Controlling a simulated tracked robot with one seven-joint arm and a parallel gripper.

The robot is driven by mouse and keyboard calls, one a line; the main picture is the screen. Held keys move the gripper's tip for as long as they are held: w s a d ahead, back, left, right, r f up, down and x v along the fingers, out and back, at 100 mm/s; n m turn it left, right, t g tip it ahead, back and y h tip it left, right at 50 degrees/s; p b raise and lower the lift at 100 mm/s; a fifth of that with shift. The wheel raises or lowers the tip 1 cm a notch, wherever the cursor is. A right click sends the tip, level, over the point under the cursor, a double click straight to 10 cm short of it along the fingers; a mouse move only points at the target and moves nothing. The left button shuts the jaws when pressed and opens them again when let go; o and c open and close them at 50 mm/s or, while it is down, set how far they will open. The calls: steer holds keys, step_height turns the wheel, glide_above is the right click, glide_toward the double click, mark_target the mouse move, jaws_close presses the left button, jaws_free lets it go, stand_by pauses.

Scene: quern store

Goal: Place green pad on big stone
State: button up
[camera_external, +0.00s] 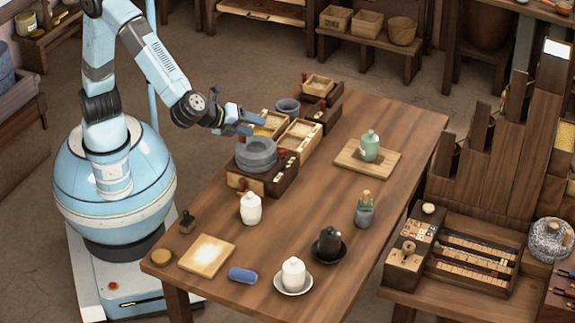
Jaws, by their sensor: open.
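The big stone (256,153) is a grey round stone of stacked discs with a hollow top, on a dark wooden box near the table's left edge. My gripper (254,123) is open, its blue fingers spread above a small wooden box just behind the stone. Something yellow (264,130) lies in that box by the fingertips; its shape is partly hidden. I cannot make out a clearly green pad. A blue pad-like block (243,275) lies at the table's front.
A green jar (370,147) stands on a wooden board (350,163). White jars (251,208) (293,274), a black pot (329,242) and a grey pot (365,214) stand on the table. A grey cup (288,107) is behind my gripper. The table's middle is clear.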

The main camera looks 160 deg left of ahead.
steer(key=s+d+r+n+t+h, duration=0.1)
steer(key=s+d+h, duration=0.3)
steer(key=d, duration=0.9)
steer(key=s+d+r+n+t+h, duration=0.2)
steer(key=s+d+r+t+h, duration=0.1)
steer(key=s+d, duration=0.8)
steer(key=s+d+r+n+t+h, duration=0.1)
steer(key=s+d+r+t+h, duration=0.2)
steer(key=s+d, duration=0.4)
steer(key=d+h, duration=0.1)
steer(key=d, duration=0.8)
steer(key=shift+s+d+r+h, duration=0.25)
steer(key=shift+s+d+h, duration=0.05)
steer(key=shift+d+h, duration=0.1)
